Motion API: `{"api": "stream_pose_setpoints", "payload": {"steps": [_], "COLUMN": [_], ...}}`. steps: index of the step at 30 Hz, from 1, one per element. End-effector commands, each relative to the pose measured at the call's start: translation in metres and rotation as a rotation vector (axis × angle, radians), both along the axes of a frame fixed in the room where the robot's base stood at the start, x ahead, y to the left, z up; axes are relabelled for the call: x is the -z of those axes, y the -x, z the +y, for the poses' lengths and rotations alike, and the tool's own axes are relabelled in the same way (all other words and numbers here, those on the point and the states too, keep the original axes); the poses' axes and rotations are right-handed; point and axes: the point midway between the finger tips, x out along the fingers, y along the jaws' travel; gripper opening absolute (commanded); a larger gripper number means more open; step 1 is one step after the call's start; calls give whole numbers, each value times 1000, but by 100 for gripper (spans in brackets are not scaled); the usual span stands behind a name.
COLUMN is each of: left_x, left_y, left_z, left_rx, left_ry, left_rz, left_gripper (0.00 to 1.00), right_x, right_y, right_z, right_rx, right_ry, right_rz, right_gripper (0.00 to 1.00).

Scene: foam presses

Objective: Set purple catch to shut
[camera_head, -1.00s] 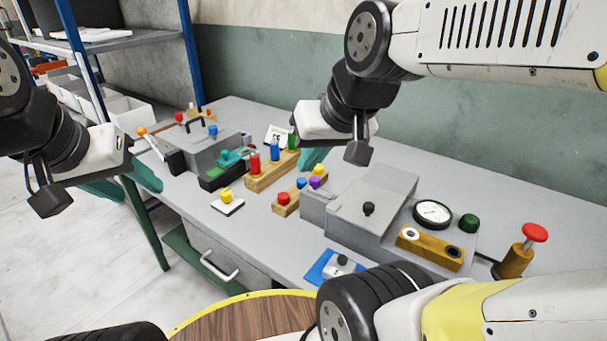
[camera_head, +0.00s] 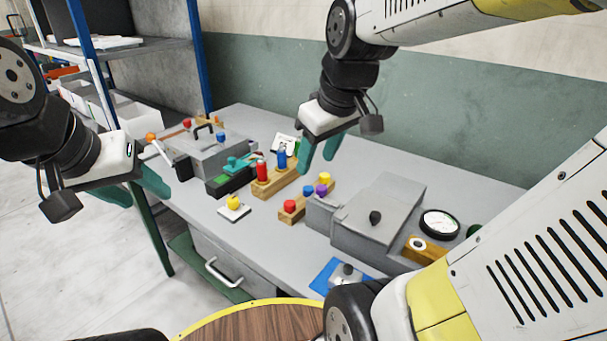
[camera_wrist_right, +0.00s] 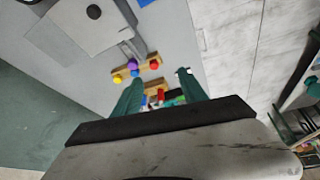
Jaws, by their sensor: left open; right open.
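The purple catch (camera_head: 322,189) is a small purple knob on a short wooden block (camera_head: 299,212), which also carries red, blue and yellow knobs. It stands left of a grey box. I cannot tell the catch's setting. It also shows in the right wrist view (camera_wrist_right: 133,64), between red and yellow knobs. My right gripper (camera_head: 318,158) is open and empty, with its teal fingers above and behind the block. Its fingers show in the right wrist view (camera_wrist_right: 160,88). My left gripper (camera_head: 136,188) is open and empty, off the table's left front edge.
A grey lidded box (camera_head: 379,220) with a black knob stands right of the block. A longer wooden block (camera_head: 274,182) with red and blue cylinders is to its left. A yellow button (camera_head: 233,203) and a gauge (camera_head: 440,223) are nearby. The back table strip is clear.

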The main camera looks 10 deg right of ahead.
Motion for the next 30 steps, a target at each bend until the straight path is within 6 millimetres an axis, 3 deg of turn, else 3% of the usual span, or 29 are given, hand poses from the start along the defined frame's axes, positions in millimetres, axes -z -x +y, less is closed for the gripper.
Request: {"api": "stream_pose_setpoints", "payload": {"steps": [9, 15, 23, 30], "left_x": [0, 0, 0, 0], "left_y": [0, 0, 0, 0], "left_z": [0, 0, 0, 0], "left_rx": [0, 0, 0, 0], "left_ry": [0, 0, 0, 0], "left_rz": [0, 0, 0, 0], "left_gripper": [50, 50, 50, 50], "right_x": [40, 71, 90, 125], "right_y": [-78, -111, -122, -121], "right_z": [-29, -45, -51, -51], "right_rx": [-568, -859, -988, -988], "right_ry": [235, 279, 287, 285], "right_rz": [196, 276, 304, 306], "right_gripper": [50, 50, 50, 50]}}
